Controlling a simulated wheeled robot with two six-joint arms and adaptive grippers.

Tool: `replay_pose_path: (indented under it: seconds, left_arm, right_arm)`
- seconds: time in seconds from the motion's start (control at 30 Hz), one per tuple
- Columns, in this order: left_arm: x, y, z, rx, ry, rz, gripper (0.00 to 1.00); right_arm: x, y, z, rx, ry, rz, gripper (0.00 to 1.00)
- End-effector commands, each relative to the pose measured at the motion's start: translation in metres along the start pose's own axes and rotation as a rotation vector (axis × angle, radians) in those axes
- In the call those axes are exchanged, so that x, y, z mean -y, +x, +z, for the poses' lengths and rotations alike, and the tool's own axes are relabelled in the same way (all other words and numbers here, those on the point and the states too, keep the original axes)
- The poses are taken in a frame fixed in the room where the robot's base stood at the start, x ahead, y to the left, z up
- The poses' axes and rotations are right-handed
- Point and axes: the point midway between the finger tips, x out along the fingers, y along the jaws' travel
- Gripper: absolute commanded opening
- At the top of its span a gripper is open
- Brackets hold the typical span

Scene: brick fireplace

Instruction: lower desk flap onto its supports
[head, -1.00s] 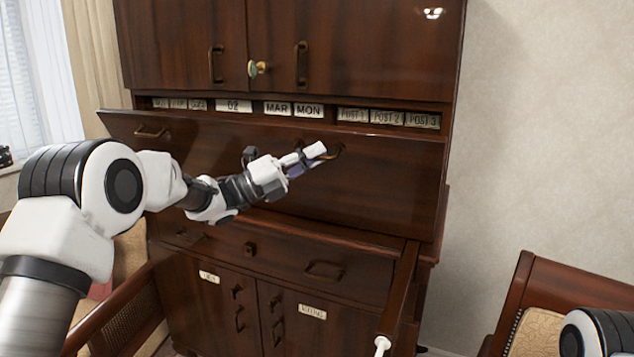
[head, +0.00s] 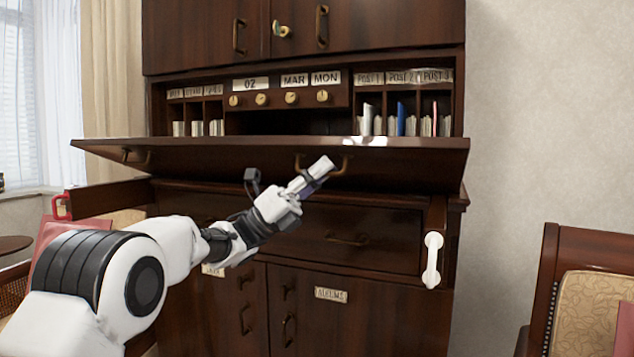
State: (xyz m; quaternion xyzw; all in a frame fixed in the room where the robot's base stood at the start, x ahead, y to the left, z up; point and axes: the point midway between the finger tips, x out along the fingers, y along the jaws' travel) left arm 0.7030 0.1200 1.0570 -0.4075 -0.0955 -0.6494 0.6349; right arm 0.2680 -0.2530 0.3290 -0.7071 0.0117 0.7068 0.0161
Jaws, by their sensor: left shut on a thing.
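The dark wooden desk flap (head: 230,152) is partly lowered and tilts out toward me, its front edge above both supports. My left gripper (head: 322,168) is shut on the flap's right-hand brass handle (head: 343,166); the fingertips partly cover it. The left support (head: 110,198) is drawn out below the flap and has a red pull (head: 62,207) at its end. The right support (head: 450,245) has a white pull (head: 433,260) at its front. A gap shows between flap and supports. My right gripper is not in view.
Closed upper doors (head: 370,25) are above, one with a key (head: 281,29). A chair (head: 590,290) stands at the right.

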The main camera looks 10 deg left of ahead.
Motion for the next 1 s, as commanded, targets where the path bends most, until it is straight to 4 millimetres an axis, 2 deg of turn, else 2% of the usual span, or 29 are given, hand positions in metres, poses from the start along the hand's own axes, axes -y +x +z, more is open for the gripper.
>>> replay_pose_path:
  seconds: [0.03, 0.1, 0.2, 0.4, 0.63, 1.0]
  left_arm:
    - [-0.009, -0.013, -0.013, 0.000, 0.001, -0.002, 0.00]
    - [-0.015, -0.022, -0.022, 0.000, 0.001, -0.002, 0.00]
    - [-0.022, -0.033, -0.033, 0.000, 0.001, -0.002, 0.00]
    - [-0.031, -0.048, -0.047, 0.000, 0.001, -0.002, 0.00]
    - [-0.036, -0.055, -0.054, 0.000, 0.001, -0.003, 0.00]
    - [-0.036, -0.055, -0.054, 0.000, 0.002, -0.004, 0.00]
  right_arm:
    - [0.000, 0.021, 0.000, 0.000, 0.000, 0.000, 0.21]
    - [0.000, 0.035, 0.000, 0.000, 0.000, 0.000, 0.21]
    - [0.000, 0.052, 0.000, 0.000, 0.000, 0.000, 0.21]
    - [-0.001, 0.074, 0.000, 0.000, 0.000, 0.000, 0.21]
    - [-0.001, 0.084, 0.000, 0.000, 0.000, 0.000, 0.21]
    - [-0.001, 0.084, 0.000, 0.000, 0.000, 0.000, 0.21]
